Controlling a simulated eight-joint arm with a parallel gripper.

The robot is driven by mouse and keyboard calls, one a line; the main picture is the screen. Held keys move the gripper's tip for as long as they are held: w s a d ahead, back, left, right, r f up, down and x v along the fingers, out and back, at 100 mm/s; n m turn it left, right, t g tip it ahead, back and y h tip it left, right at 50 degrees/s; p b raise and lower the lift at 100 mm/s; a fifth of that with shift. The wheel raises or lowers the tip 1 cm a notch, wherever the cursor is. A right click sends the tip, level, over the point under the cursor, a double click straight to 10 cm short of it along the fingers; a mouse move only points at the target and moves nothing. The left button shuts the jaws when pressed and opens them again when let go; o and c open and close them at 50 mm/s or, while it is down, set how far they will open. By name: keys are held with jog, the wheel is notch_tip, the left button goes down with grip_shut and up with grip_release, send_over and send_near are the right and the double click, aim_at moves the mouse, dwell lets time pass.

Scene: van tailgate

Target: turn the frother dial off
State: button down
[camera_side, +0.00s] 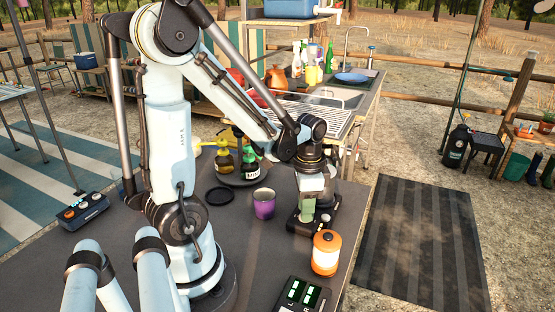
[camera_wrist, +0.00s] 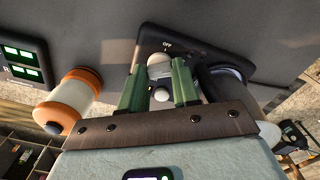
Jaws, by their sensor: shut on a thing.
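The frother (camera_side: 301,226) is a dark unit on the table, below my wrist in the side view. In the wrist view its dark base (camera_wrist: 190,45) has a white "OFF" mark beside a pale round dial (camera_wrist: 159,68). My gripper (camera_wrist: 158,73) points down over this base, its two green fingers on either side of the dial and shut on it. A smaller pale round knob or button (camera_wrist: 161,95) shows between the fingers. Which way the dial points is not clear. In the side view my gripper (camera_side: 307,217) hides the dial.
An orange-and-white canister (camera_side: 326,253) stands close in front of the frother. A dark panel with lit green displays (camera_side: 303,295) lies at the table's front edge. A purple cup (camera_side: 264,204) is left of the frother, and bottles (camera_side: 224,161) stand on a tray behind.

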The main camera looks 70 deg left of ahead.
jog(key=n, duration=0.5)
jog(key=shift+n, duration=0.3)
jog(key=n, duration=0.5)
jog(key=shift+n, duration=0.7)
jog(key=c, duration=0.8)
grip_release()
jog(key=shift+r, duration=0.15)
jog(key=shift+r, duration=5.9)
